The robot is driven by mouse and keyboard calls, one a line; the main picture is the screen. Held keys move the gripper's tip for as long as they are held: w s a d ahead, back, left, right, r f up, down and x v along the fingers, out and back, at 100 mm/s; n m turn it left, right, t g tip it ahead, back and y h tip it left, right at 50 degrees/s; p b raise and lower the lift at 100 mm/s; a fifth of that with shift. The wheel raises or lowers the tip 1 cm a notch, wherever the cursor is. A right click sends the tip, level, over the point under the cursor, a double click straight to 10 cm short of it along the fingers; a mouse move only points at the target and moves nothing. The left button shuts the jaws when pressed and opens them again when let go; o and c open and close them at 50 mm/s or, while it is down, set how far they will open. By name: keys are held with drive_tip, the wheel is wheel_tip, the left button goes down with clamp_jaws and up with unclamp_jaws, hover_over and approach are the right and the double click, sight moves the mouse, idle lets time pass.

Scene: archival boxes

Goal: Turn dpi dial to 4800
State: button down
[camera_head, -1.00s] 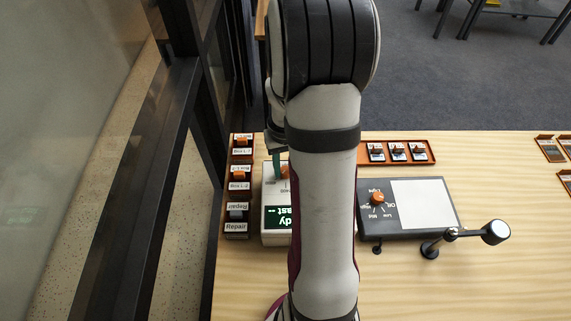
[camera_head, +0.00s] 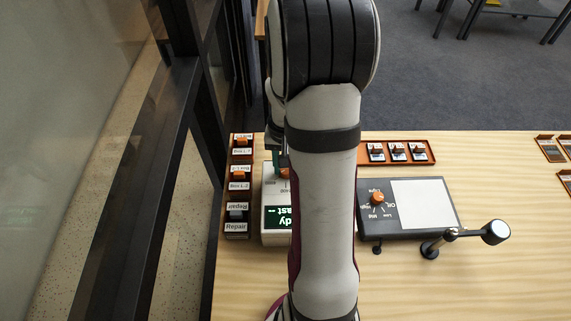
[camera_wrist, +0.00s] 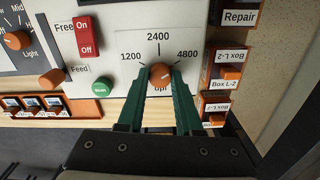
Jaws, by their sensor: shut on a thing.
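The dpi dial (camera_wrist: 161,76) is an orange round knob on a white scanner panel (camera_wrist: 128,38), marked 1200 at left, 2400 at top and 4800 at right. My gripper (camera_wrist: 162,79) has its two green fingers on either side of the knob, shut on it. The dial's exact pointing is too small to tell for certain. In the head view the white scanner (camera_head: 273,188) stands partly behind my arm, with its display partly covered. A bit of my gripper (camera_head: 275,158) shows at its far edge; most of the dial is hidden there.
A red On/Off switch (camera_wrist: 84,37), a green button (camera_wrist: 102,88) and an orange Feed knob (camera_wrist: 53,77) sit beside the dial.

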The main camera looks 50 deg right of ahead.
drive_tip(key=c, duration=0.6)
unclamp_jaws()
wheel_tip(320, 180, up, 16)
drive_tip(key=shift+f, duration=0.1)
drive_tip(key=s+a+n, duration=0.2)
drive_tip(key=s+a, duration=0.1)
drive_tip(key=a, duration=1.1)
drive_tip(key=s+a+f+n, duration=0.1)
drive_tip(key=s+a, duration=0.2)
drive_tip(key=s+a+f+n+y, duration=0.1)
drive_tip(key=s+a, duration=0.3)
drive_tip(key=s+a+f+n, duration=0.1)
drive_tip(key=s+a, duration=0.2)
drive_tip(key=a, duration=0.1)
drive_tip(key=shift+s+f+y, duration=0.15)
drive_tip(key=shift+s+y, duration=0.05)
drive_tip(key=shift+y, duration=0.2)
